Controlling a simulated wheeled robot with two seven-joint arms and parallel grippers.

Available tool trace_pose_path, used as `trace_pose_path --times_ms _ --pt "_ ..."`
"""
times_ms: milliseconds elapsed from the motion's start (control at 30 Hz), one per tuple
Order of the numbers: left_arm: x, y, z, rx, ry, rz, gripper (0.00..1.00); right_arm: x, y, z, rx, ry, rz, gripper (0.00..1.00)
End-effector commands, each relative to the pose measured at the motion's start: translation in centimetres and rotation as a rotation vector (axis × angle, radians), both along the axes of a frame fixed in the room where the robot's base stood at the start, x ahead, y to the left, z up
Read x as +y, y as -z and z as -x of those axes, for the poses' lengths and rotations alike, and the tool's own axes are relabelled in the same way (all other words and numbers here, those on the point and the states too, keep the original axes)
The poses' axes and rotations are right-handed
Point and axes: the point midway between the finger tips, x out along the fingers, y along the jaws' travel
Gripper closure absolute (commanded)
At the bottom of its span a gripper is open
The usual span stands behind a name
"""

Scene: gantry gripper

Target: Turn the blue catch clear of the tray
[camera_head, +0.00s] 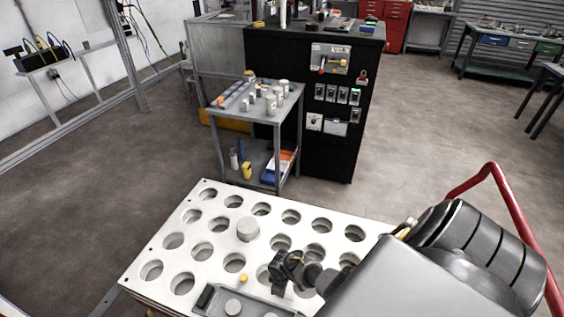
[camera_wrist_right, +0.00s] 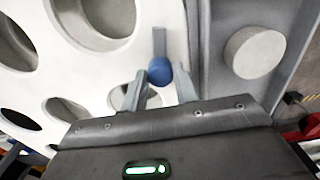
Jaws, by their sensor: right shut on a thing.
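The blue catch (camera_wrist_right: 160,71) shows in the right wrist view as a round blue knob with a narrow grey bar (camera_wrist_right: 158,41) extending from it toward the top of the picture. It sits on the white plate beside the wall of the grey tray (camera_wrist_right: 205,60). My right gripper (camera_wrist_right: 158,82) has its fingers either side of the blue knob and is shut on it. In the head view the grey tray (camera_head: 215,312) lies at the bottom edge and my right gripper (camera_head: 287,268) is beside it. The catch is hidden there. My left gripper is not in view.
The white plate (camera_head: 190,221) has rows of round holes; a pale cylinder (camera_head: 247,229) stands on it. A yellow knob (camera_head: 243,278) is by the tray. The tray holds pale round pieces (camera_wrist_right: 255,52). A grey cart (camera_head: 300,100) and black cabinet (camera_head: 345,160) stand beyond.

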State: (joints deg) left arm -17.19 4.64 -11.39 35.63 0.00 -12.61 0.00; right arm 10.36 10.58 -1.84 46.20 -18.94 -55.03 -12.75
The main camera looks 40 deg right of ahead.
Motion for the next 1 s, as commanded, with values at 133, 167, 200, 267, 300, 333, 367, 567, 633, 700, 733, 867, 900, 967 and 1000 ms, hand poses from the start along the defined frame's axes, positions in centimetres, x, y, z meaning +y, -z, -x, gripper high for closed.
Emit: trace_pose_path --times_ms 133,167,200,267,300,333,367,567,633,700,733,867,900,967,1000 --pt "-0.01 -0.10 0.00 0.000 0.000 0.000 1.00 -0.01 -0.17 -0.38 -0.007 -0.085 0.001 0.94" --pt "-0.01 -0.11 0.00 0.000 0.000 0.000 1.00 0.00 -0.17 -0.38 -0.008 -0.099 0.000 0.94" --pt "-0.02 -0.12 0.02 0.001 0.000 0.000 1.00 0.03 -0.16 -0.40 -0.008 -0.118 0.000 0.94" --pt "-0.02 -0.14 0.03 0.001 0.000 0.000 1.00 0.03 -0.17 -0.42 -0.009 -0.139 0.000 0.94" --pt "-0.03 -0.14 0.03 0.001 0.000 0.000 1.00 0.01 -0.17 -0.42 -0.009 -0.151 0.000 0.94" --pt "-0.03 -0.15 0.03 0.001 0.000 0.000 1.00 0.00 -0.17 -0.43 -0.009 -0.158 -0.001 0.94" --pt "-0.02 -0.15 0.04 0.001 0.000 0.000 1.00 0.01 -0.17 -0.42 -0.009 -0.166 -0.001 0.94" --pt "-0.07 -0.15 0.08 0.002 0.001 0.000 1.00 0.06 -0.16 -0.43 -0.010 -0.193 -0.001 0.94" --pt "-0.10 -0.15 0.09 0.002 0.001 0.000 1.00 0.07 -0.16 -0.44 -0.010 -0.196 -0.001 0.94" --pt "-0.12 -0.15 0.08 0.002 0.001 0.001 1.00 0.08 -0.17 -0.44 -0.010 -0.197 -0.001 0.94" --pt "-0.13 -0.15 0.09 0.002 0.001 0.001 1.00 0.08 -0.17 -0.45 -0.010 -0.197 -0.001 0.94" --pt "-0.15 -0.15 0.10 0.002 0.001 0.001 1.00 0.08 -0.17 -0.46 -0.010 -0.196 -0.001 0.94" --pt "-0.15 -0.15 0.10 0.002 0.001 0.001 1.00 0.08 -0.18 -0.47 -0.011 -0.196 -0.002 0.94" --pt "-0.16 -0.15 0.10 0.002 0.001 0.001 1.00 0.08 -0.18 -0.47 -0.011 -0.196 -0.002 0.70" --pt "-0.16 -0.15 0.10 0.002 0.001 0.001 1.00 0.08 -0.18 -0.46 -0.011 -0.196 -0.002 0.65"
